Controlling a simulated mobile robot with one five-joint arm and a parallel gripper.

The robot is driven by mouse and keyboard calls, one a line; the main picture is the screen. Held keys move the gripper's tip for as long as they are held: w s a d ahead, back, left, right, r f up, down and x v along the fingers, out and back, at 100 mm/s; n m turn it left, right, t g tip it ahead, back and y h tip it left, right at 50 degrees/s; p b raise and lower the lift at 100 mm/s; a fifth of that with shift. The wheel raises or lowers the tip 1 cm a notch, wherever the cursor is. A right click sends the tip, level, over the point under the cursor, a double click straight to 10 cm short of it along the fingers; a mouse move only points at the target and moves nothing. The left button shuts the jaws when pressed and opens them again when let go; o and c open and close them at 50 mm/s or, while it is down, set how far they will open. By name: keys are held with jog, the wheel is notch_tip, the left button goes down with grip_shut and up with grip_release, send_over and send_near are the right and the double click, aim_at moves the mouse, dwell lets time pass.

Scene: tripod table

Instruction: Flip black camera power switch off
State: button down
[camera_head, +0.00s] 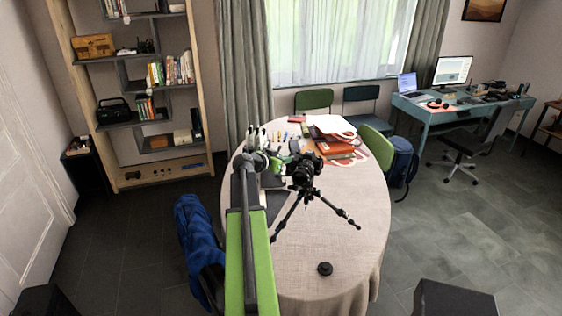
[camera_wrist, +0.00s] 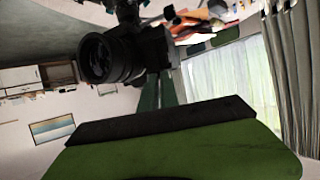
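The black camera (camera_head: 305,172) sits on a small tripod (camera_head: 300,208) on the round table (camera_head: 330,265). My gripper (camera_head: 266,156) is just left of the camera in the head view, above the tabletop. In the wrist view the camera (camera_wrist: 150,55) is tilted at the upper left, its lens facing the view, apart from the green and black part of my gripper (camera_wrist: 165,125). My fingertips are not clear enough to tell whether they are open. The power switch is too small or hidden to make out.
Orange folders and papers (camera_head: 335,135) lie at the table's back. A blue jacket (camera_head: 200,245) hangs at a chair left of the table. Grey floor (camera_head: 440,220) is open on the right.

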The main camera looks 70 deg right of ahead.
jog(key=shift+s+a+n+t+h, duration=0.1)
jog(key=shift+s+n+t, duration=0.15)
jog(key=shift+n+t, duration=0.3)
jog(key=shift+s+d+n+t+h, duration=0.1)
jog(key=shift+s+n+t, duration=0.2)
jog(key=shift+n+t, duration=0.25)
jog(key=shift+s+a+n+t+h, duration=0.1)
jog(key=shift+s+n+t, duration=0.15)
jog(key=shift+n+t, duration=0.25)
jog(key=shift+t, duration=0.4)
jog(key=c, duration=1.6)
grip_release()
jog(key=shift+s, duration=0.1)
